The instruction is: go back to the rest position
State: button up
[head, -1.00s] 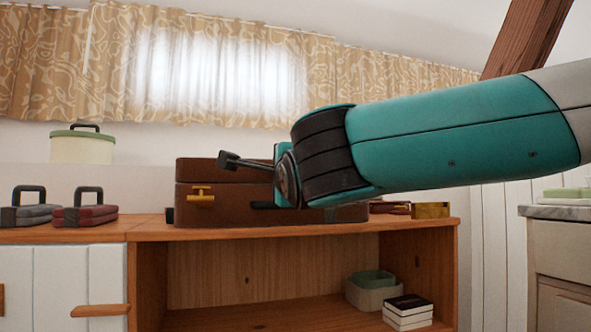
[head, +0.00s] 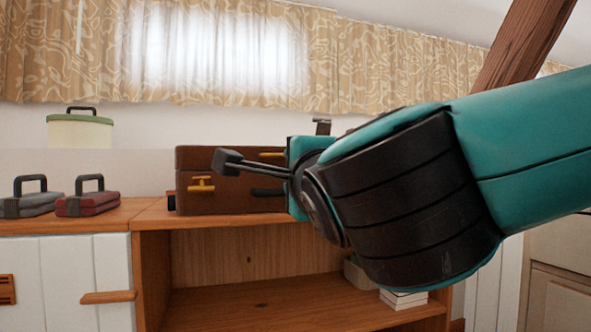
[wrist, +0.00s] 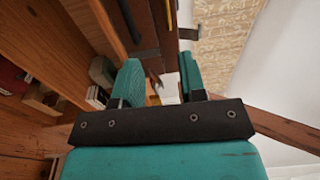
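My gripper shows in the wrist view (wrist: 160,66) with its two teal fingers apart and nothing seen held between them. In the head view my teal and black arm comes in from the right, and its end is in front of the right side of a brown case (head: 223,196). The fingers are mostly hidden there. The case is shut, has brass latches, and stands on the wooden cabinet top. Whether my gripper touches it cannot be told.
The wooden cabinet (head: 250,277) has an open shelf with white books (head: 402,299). A red case (head: 88,205), a grey case (head: 30,206) and a pale green lidded box (head: 80,132) stand left. A slanted timber brace (head: 525,45) is at upper right.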

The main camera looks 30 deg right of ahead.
jog(key=a+f+n+g+y+p, duration=0.45)
jog(key=f+n+g+p, duration=0.3)
jog(key=f+n, duration=0.4)
jog(key=s+a+f+n+g+y+p, duration=0.1)
jog(key=s+a+n+g+y+p, duration=0.1)
jog(key=s+n+g, duration=0.45)
jog(key=s+a+f+n+g+y+p, duration=0.2)
jog(key=s+a+n+g+y+p, duration=0.15)
jog(key=s+n, duration=0.55)
notch_tip(320, 180, up, 38)
jog(key=n+p, duration=0.1)
jog(key=p, duration=3.6)
jog(key=shift+s+d, duration=0.3)
jog(key=shift+g, duration=0.25)
